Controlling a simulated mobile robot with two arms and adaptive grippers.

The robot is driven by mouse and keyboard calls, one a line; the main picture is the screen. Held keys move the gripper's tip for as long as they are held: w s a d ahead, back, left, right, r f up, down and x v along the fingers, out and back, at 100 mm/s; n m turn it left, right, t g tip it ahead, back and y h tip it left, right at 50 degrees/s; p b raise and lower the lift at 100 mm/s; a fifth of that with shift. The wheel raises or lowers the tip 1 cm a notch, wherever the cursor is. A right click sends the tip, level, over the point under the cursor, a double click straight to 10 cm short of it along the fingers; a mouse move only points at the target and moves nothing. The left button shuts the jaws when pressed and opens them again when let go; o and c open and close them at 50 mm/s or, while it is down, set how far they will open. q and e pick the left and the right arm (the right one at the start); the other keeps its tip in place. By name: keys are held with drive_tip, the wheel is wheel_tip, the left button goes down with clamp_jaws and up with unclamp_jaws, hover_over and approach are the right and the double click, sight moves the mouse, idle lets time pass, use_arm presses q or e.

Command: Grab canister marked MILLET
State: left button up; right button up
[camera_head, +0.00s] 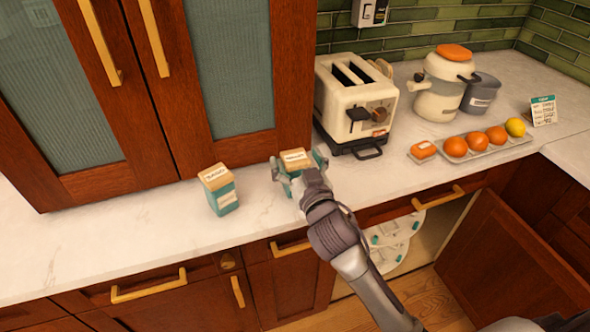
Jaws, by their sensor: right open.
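Two small square canisters with tan lids and teal lower bodies stand on the white counter. The left canister (219,190) stands free, with a label on its lid and one on its front. The right canister (294,156) has a label on its lid. The lettering is too small to tell which one says MILLET. My right gripper (298,163) is open, with its fingers on either side of the right canister. I cannot tell whether they touch it. The gripper hides most of that canister's body. My left gripper is not in view.
A cream toaster (345,105) stands behind and right of my right gripper. Farther right are a jar with an orange lid (440,90), a grey pot (482,93) and a tray of fruit (513,145). A wooden cabinet (150,90) rises behind the canisters. The counter at left is clear.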

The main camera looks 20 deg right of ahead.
drive_tip(key=shift+w, duration=0.35)
drive_tip(key=c, duration=1.4)
drive_tip(key=shift+c, duration=0.2)
drive_tip(key=shift+r, duration=0.1)
